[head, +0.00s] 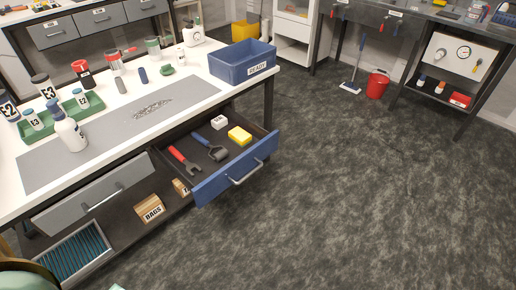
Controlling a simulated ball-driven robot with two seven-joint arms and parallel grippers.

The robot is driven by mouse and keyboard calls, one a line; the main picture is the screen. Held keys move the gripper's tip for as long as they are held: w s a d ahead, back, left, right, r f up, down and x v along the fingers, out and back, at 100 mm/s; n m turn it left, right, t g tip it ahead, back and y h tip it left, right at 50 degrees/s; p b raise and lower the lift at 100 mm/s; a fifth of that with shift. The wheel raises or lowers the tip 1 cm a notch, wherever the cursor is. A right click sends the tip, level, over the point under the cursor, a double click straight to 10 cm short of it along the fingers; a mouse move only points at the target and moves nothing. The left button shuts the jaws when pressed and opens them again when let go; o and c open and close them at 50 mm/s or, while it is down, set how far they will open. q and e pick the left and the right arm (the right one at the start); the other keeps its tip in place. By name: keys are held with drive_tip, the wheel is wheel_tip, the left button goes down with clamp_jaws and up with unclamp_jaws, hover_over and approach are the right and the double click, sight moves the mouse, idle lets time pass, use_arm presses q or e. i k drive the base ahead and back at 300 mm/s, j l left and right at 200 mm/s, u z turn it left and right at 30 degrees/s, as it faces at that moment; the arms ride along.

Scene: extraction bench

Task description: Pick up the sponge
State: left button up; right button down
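A yellow block that looks like the sponge (240,136) lies in the open blue-fronted drawer (237,175) under the white bench. It is near the drawer's right inner side, with nothing on top of it. A small white box (219,122) is just behind it. A red-handled wrench (185,160) and a dark roller-like tool (210,146) lie to its left in the same drawer. Neither of my grippers can be seen in the head view.
The white bench (205,98) holds a blue READY bin (240,70), a green tray (60,122) and several bottles. Dark carpet in front and to the right is clear; a red bucket (377,85) stands far back.

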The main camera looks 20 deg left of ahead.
sight(238, 134)
drive_tip(key=u, duration=1.15)
